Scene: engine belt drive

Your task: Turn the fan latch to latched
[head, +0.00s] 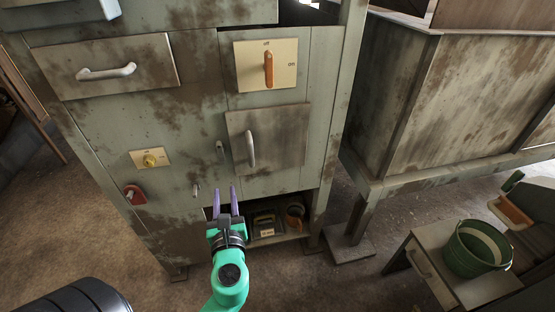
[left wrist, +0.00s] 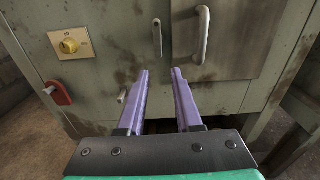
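The frames do not mark which fitting is the fan latch. A small grey upright lever (head: 220,147) sits on the cabinet front left of the small door; it also shows in the left wrist view (left wrist: 157,37). A second small grey lever (head: 196,190) sits lower left; it shows near my left finger in the left wrist view (left wrist: 122,95). My left gripper (head: 223,194) is open and empty, its purple fingers apart (left wrist: 161,76), in front of the lower cabinet and below the upright lever. My right gripper is not in view.
The cabinet (head: 200,90) carries an orange switch (head: 268,70), a yellow knob (head: 151,160), a red fitting (head: 135,195) and a door with a handle (head: 250,148). An open shelf lies below. A green bucket (head: 478,250) stands on a bench at right.

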